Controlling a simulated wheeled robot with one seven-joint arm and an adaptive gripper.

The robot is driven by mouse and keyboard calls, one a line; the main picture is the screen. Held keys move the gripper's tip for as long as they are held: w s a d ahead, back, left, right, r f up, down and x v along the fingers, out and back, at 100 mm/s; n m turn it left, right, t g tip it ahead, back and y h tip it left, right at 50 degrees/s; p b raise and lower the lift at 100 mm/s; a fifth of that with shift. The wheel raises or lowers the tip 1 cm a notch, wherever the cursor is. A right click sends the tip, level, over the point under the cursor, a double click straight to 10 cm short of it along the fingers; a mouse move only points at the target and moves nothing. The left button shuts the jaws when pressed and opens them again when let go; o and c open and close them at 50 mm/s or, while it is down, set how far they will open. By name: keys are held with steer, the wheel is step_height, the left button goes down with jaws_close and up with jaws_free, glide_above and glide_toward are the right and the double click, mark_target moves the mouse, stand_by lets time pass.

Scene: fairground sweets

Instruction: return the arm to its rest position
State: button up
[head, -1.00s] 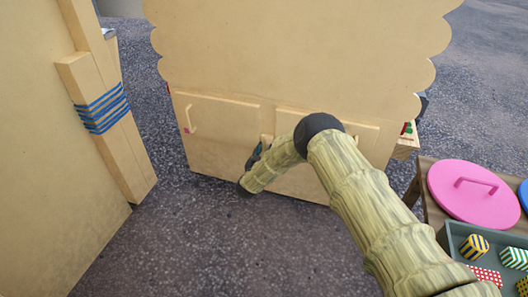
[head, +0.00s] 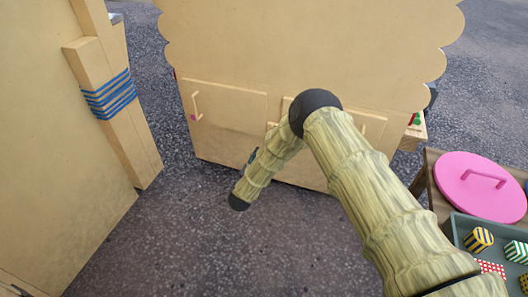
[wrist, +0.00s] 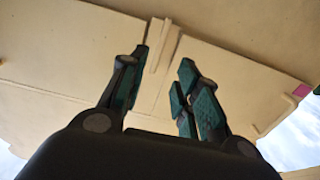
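My arm (head: 365,190) reaches from the lower right of the head view, bends at a dark elbow joint, and points down and left in front of the cream wooden stall front. My gripper shows in the wrist view (wrist: 160,95), with two dark fingers with teal pads spread apart and nothing between them. In the head view my gripper is mostly hidden behind the forearm.
The stall front has a left door (head: 235,105) with a handle. A wooden post (head: 115,100) wrapped in blue cord stands at left. At right are a pink lid (head: 481,200) and a grey-green tray (head: 462,222) holding several patterned sweets. Grey ground (head: 220,255) lies clear below.

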steer(key=shift+s, duration=0.25)
stand_by(0.3)
steer(key=s+d+f+n+g+y, duration=0.2)
steer(key=s+d+f+g+y, duration=0.15)
steer(key=s+d+f, duration=0.5)
steer(key=s+d+f+n+g+y, duration=0.2)
steer(key=s+d+f+g, duration=0.25)
steer(key=s, duration=0.65)
steer(key=s+d+r+g, duration=0.1)
steer(key=s+d+g, duration=0.4)
steer(key=s, duration=1)
steer(key=s+d+g, duration=0.3)
steer(key=s+d, duration=0.4)
steer(key=s, duration=0.9)
steer(key=s+d+r+m+g+p, duration=0.1)
steer(key=s+r, duration=0.3)
steer(key=s, duration=0.1)
step_height(320, 180, up, 28)
steer(key=p, duration=2.8)
steer(key=shift+f, duration=0.25)
steer(key=shift+s+d, duration=0.1)
